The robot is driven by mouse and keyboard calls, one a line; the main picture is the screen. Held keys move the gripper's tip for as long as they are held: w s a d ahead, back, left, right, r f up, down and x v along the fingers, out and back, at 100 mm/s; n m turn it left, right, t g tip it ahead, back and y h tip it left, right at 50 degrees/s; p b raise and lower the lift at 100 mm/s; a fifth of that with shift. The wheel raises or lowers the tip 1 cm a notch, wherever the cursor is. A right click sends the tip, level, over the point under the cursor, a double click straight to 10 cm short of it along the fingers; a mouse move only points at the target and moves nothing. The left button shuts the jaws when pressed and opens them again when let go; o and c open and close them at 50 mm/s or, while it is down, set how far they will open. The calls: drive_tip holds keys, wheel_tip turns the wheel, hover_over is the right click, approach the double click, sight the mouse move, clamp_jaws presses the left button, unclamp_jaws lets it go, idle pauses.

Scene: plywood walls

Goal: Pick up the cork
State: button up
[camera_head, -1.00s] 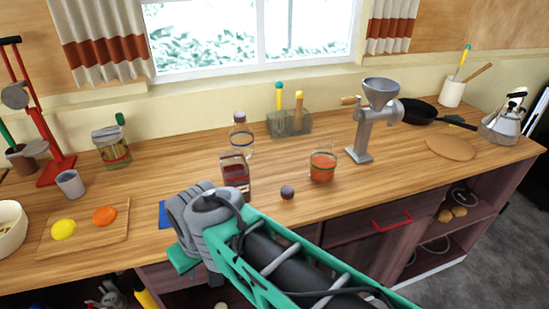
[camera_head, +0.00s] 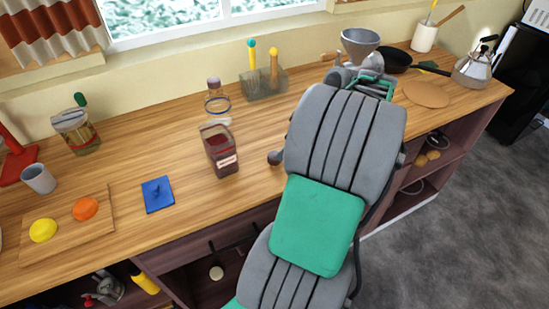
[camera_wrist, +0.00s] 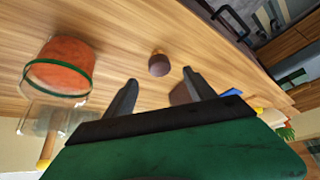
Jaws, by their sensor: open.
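The cork (camera_wrist: 159,64), a small dark brown rounded stopper with a tan stub, lies on the wooden counter in the wrist view. It sits just beyond the fingertips, in line with the gap between them. In the head view the cork (camera_head: 274,158) shows as a dark knob right of the red-filled jar, against my arm's edge. My gripper (camera_wrist: 160,77) is open, its two dark fingers apart with nothing held.
A glass with orange contents (camera_wrist: 60,68) stands left of the fingers in the wrist view. The red-filled jar (camera_head: 220,152) and a glass bottle (camera_head: 216,103) stand left of my arm. A blue board (camera_head: 158,194) lies farther left. Counter around the cork is clear.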

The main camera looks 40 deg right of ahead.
sight(274, 155)
drive_tip(key=p+x, duration=0.1)
drive_tip(key=x, duration=0.6)
drive_tip(key=shift+w+a+f, duration=0.1)
drive_tip(key=shift+w+f, duration=0.05)
drive_tip(key=shift+w, duration=0.15)
clamp_jaws()
